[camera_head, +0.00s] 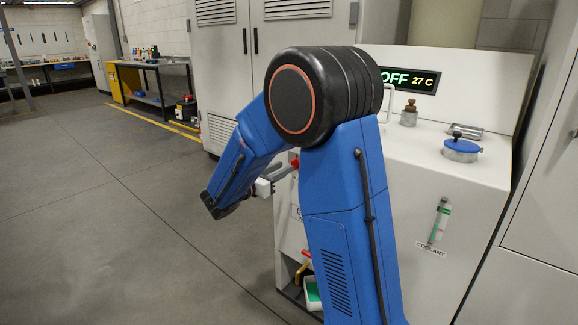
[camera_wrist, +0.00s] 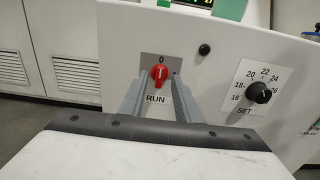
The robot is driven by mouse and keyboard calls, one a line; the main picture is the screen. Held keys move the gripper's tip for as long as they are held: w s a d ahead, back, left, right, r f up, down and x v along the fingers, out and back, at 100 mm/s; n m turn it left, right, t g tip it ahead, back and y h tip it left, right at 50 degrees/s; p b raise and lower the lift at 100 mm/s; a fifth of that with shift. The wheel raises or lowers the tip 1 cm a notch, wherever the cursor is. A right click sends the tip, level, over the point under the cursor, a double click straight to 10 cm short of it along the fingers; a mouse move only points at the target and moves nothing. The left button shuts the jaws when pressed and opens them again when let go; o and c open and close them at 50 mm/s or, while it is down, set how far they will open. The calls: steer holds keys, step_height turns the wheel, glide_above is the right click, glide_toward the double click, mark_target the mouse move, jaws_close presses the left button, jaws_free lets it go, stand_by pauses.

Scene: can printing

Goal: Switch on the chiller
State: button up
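The chiller is a white cabinet (camera_head: 405,165) whose display (camera_head: 410,80) reads "OFF 27 C". On its front panel (camera_wrist: 222,70) in the wrist view is a red rotary switch (camera_wrist: 160,73) on a grey plate, marked "0" above and "RUN" below. The switch handle stands about upright, in line with the "0". My gripper (camera_wrist: 161,78) is open, its two grey fingers reaching to either side of the switch, with small gaps apparent. In the head view, my gripper (camera_head: 277,176) is partly hidden by my blue arm, close to the panel and a red part there.
A black SET dial (camera_wrist: 259,93) with a temperature scale and a small black button (camera_wrist: 204,49) sit right of the switch. A blue-lidded filler (camera_head: 461,149) and a metal fitting (camera_head: 409,113) stand on top. Open floor (camera_head: 100,220) lies left.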

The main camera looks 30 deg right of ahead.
steer(key=shift+x, duration=2.3)
steer(key=shift+c, duration=0.3)
jaws_close()
